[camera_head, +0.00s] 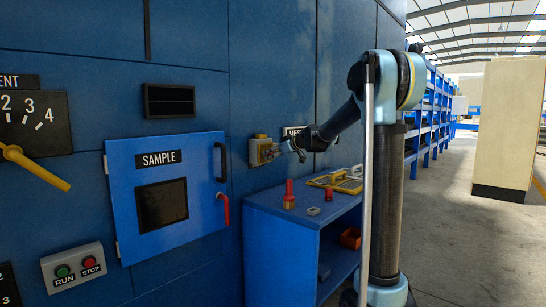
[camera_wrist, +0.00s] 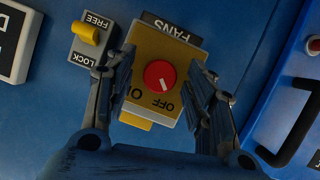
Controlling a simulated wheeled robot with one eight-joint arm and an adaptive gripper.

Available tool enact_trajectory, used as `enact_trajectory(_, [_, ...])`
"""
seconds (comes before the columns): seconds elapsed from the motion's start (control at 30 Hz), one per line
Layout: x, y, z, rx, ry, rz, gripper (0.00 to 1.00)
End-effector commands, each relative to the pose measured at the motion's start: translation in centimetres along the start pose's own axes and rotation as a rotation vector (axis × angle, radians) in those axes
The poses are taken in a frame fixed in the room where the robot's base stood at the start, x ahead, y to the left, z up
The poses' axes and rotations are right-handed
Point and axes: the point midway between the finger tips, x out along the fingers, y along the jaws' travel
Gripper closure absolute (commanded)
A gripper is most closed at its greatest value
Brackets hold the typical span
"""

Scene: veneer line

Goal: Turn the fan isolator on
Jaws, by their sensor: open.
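The fan isolator (camera_wrist: 181,58) is a yellow box on the blue wall, labelled FANS, with a red round knob (camera_wrist: 160,75). The knob's white mark points to the lower right in the wrist view, nearer to OFF than to ON. The ON lettering is partly hidden by a finger. In the head view the yellow isolator box (camera_head: 259,146) is beside the gripper. My gripper (camera_wrist: 162,68) is open, with one finger on each side of the knob and a visible gap to it. In the head view my gripper (camera_head: 284,148) is at the box.
A FREE/LOCK switch (camera_wrist: 86,33) with a yellow lever is left of the isolator in the wrist view. The blue SAMPLE door (camera_head: 130,208) and its dark handle (camera_head: 221,162) are nearby. Below stands a blue bench (camera_head: 275,225) with red items and a yellow tool.

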Motion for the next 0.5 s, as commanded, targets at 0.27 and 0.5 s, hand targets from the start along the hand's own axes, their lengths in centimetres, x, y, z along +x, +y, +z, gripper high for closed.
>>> enact_trajectory(0.27, [0.28, 0.01, 0.01, 0.000, 0.000, 0.000, 0.51])
enact_trajectory(0.5, [0.26, 0.02, 0.01, 0.000, 0.000, 0.000, 0.91])
